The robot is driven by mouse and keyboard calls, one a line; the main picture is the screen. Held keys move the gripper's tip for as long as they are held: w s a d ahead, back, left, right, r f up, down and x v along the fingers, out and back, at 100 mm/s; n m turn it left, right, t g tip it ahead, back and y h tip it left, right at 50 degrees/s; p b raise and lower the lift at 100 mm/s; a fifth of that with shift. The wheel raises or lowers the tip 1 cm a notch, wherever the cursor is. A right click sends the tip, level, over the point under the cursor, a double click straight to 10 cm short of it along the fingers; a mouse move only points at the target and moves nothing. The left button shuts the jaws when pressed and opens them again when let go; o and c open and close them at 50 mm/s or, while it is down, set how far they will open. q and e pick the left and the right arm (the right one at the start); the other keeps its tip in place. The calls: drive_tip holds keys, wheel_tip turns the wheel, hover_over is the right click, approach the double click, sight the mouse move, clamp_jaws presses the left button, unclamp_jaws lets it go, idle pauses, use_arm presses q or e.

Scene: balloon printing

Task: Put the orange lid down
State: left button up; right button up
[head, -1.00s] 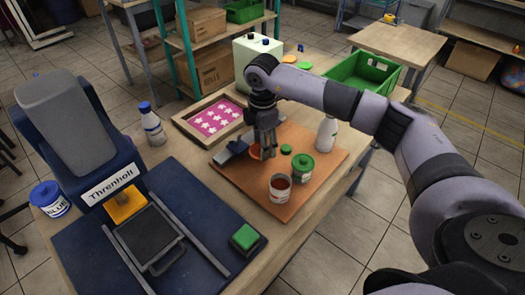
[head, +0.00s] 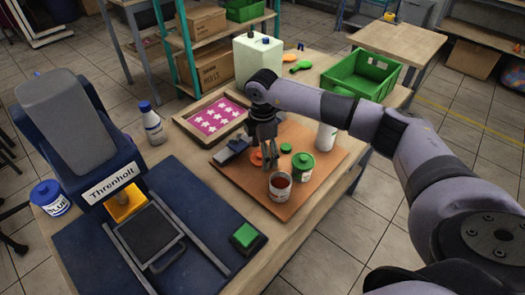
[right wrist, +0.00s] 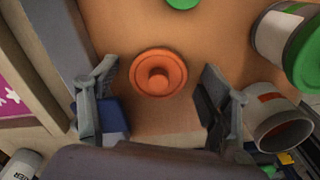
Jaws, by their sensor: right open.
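The orange lid (head: 256,158) lies flat, knob up, on the brown board (head: 233,178). In the right wrist view the orange lid (right wrist: 158,73) shows whole, between and beyond my right gripper's parted fingers, which do not touch it. My right gripper (head: 268,163) is open and empty, just above the board beside the lid in the head view. My left gripper is not in view.
On the board are an open can (head: 280,187), a green-lidded jar (head: 302,165), a small green lid (head: 286,148) and a white bottle (head: 326,136). The framed pink star screen (head: 213,119) is behind.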

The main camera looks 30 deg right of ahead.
wheel_tip(320, 180, up, 12)
drive_tip(key=b, duration=0.1)
drive_tip(key=shift+r, duration=0.2)
idle(0.4)
idle(0.4)
